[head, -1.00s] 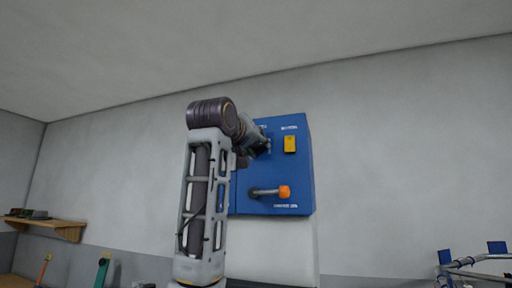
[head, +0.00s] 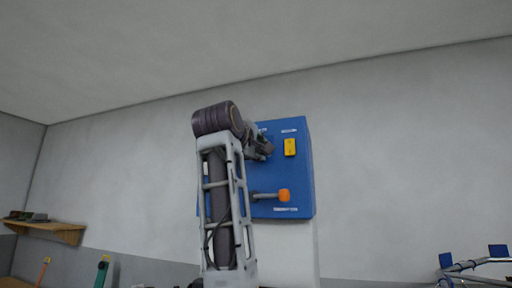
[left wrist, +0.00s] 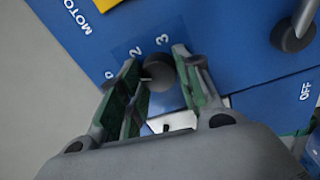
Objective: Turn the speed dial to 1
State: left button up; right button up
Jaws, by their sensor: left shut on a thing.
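Printed figures 2 and 3 show beside the dial, and another figure is partly hidden by a finger. My left gripper (left wrist: 155,64) is shut on the dial, with one green-padded finger on each side. In the head view my left gripper (head: 262,150) is at the panel's upper left, and my arm hides the dial there. I cannot read the dial's exact setting. My right gripper is not in view.
A yellow switch (head: 290,147) sits at the panel's upper right. A lever with an orange knob (head: 284,195) sticks out below it. A wooden shelf (head: 50,230) is at the far left, and a metal rail frame (head: 470,265) at the lower right. The wall right of the panel is clear.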

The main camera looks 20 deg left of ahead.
pick_arm(q)
jog(key=shift+f+n+p, duration=0.15)
jog(key=shift+n+p, duration=0.15)
jog(key=shift+n, duration=1.8)
jog(key=o, duration=1)
jog(key=shift+o, duration=0.2)
jog(key=s, duration=1.2)
jog(key=shift+f, duration=0.3)
